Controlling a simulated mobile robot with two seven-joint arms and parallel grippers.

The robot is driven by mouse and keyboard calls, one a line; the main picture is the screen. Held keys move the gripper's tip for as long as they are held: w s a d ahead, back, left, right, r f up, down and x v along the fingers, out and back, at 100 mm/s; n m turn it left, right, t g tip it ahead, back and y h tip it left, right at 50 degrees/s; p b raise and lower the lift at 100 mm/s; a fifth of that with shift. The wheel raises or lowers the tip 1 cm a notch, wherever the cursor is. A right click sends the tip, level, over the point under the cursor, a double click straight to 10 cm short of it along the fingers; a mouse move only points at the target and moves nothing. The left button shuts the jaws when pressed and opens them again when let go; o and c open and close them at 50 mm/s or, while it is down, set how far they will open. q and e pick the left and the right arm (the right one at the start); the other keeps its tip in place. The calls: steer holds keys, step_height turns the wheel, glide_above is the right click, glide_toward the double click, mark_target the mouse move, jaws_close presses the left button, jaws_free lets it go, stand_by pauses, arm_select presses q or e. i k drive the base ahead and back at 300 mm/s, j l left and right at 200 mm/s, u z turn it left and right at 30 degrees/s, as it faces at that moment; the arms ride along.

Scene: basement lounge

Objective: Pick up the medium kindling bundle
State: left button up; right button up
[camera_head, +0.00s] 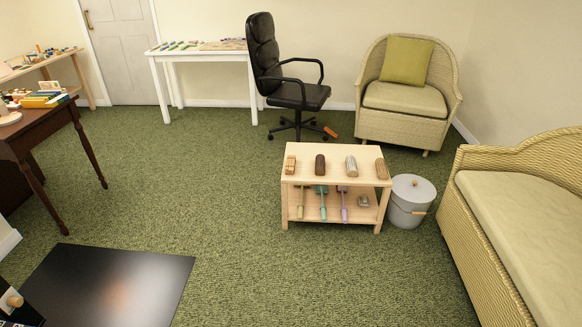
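A low light-wood table (335,178) stands right of centre on the carpet. On its top lie, from left to right, a small light-brown bundle-like piece (291,164), a dark brown log-like piece (320,164), a grey-tan piece (351,165) and a brown piece (381,169). They lie apart from each other. They are too small to tell which is the medium kindling bundle. Neither of my grippers is in view.
Tools with coloured handles (323,206) lie on the table's lower shelf. A grey lidded bin (411,200) stands close on its right. A wicker sofa (500,230), wicker armchair (408,95) and black office chair (288,85) surround it. Open carpet lies in front and left.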

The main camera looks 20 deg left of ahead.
mark_target(290, 164)
steer(key=i+u, duration=0.1)
steer(key=i, duration=0.45)
steer(key=i+l+u, duration=0.15)
steer(key=i, duration=0.4)
steer(key=i+l+u, duration=0.1)
steer(key=i, duration=0.45)
steer(key=i+l+u, duration=0.1)
steer(key=i+l, duration=0.15)
steer(key=i, duration=0.3)
steer(key=i+l+u, duration=0.15)
steer(key=i, duration=0.35)
steer(key=i+l+u, duration=0.1)
steer(key=i+l, duration=0.25)
steer(key=i, duration=0.2)
